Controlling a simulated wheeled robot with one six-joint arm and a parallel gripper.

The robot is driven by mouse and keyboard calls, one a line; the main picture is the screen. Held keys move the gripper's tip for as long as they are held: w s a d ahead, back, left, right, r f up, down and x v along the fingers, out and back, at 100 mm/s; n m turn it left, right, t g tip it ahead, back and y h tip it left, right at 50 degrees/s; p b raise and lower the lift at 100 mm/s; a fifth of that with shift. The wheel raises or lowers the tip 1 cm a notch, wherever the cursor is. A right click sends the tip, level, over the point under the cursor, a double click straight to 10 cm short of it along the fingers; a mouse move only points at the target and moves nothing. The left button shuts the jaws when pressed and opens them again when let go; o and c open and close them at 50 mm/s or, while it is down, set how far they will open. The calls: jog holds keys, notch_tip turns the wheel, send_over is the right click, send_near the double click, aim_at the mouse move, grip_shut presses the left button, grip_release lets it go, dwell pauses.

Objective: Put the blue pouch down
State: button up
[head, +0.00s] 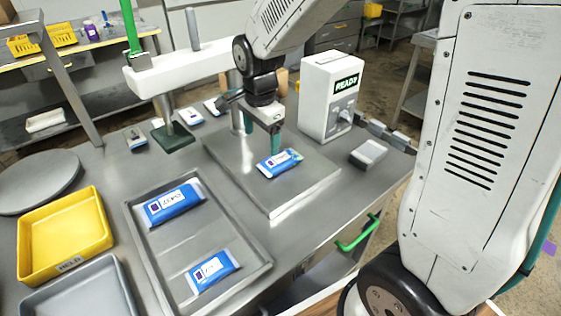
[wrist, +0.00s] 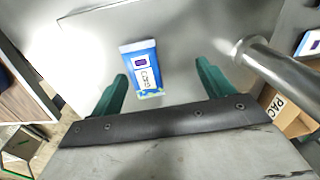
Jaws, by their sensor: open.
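A blue pouch (head: 279,162) with a white label lies flat on the raised grey plate (head: 316,186) on the steel table. In the wrist view the pouch (wrist: 141,68) lies beyond and between the two green fingers, with bare plate on both sides of it. My gripper (head: 274,143) is above the pouch in the head view. In the wrist view my gripper (wrist: 163,85) is open, its fingers apart and not touching the pouch. Two more blue pouches lie in a grey tray (head: 240,290), an upper one (head: 173,204) and a lower one (head: 212,270).
A white box with a READY display (head: 331,95) stands behind the plate. A metal post (wrist: 275,65) is close to the right finger in the wrist view. A yellow HOLD bin (head: 62,262) is at the left. Several small pouches lie at the table's back. A grey block (head: 368,154) is right of the plate.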

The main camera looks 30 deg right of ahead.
aim_at(280, 158)
jog(key=d, duration=0.1)
jog(key=s+d, duration=0.1)
jog(key=d+h, duration=0.1)
jog(key=shift+s+r+m+g, duration=0.2)
jog(key=shift+s+m+g, duration=0.1)
jog(key=shift+s+g, duration=0.1)
jog(key=f, duration=0.2)
jog(key=d+f, duration=0.1)
jog(key=f, duration=0.4)
jog(key=shift+d+f, duration=0.15)
jog(key=shift+f, duration=0.1)
jog(key=c, duration=1.2)
jog(key=shift+r, duration=0.15)
